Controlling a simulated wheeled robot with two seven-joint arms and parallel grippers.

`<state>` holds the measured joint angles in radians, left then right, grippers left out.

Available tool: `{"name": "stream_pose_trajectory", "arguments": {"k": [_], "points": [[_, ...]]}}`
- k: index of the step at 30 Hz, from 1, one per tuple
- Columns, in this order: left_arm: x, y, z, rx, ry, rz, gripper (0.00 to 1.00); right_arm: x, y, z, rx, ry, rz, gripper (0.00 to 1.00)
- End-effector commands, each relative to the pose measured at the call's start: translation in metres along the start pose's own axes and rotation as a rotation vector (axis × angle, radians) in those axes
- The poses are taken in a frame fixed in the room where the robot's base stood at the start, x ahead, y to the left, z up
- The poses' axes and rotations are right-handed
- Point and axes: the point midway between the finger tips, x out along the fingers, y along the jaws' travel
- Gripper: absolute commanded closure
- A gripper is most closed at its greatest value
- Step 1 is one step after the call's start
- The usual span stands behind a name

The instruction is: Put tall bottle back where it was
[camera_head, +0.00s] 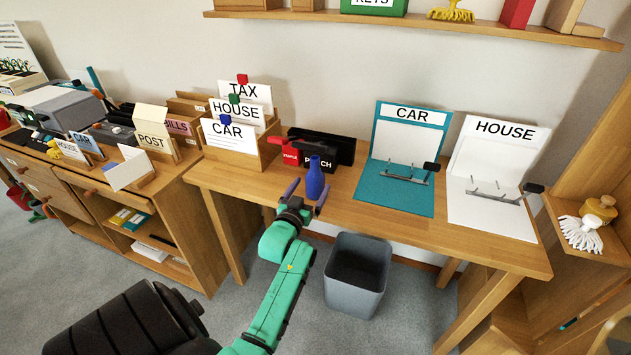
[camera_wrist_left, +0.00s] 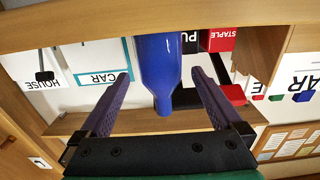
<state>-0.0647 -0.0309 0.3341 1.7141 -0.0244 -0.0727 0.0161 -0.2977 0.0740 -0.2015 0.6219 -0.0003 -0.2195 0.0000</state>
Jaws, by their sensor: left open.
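The tall blue bottle (camera_head: 315,180) stands upright on the wooden desk (camera_head: 275,190), near its front edge and in front of the black punch box. My left gripper (camera_head: 306,194) is at the bottle, with its two purple fingers open on either side of it. In the left wrist view, which is upside down, the bottle (camera_wrist_left: 160,62) shows between the spread fingers, with gaps on both sides. The fingers do not grip it. My right gripper is not in view.
A red stapler box (camera_head: 290,154) and black punch box (camera_head: 319,158) stand behind the bottle. A card-file box (camera_head: 262,150) is to the left. The CAR (camera_head: 395,195) and HOUSE (camera_head: 492,215) boards are to the right. A grey bin (camera_head: 356,300) stands on the floor.

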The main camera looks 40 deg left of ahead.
Motion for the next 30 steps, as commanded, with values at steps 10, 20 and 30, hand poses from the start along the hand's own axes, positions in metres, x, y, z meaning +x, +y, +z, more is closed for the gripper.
{"name": "stream_pose_trajectory", "arguments": {"k": [10,20,30], "points": [[0.041,-0.001,-0.003,0.0,0.0,0.0,0.0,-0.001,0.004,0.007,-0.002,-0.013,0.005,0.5],[0.04,-0.001,-0.003,0.0,0.0,0.0,0.92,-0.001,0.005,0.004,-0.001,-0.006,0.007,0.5],[0.038,-0.001,-0.005,0.0,0.002,0.001,1.0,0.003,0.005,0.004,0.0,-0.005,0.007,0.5]]}}
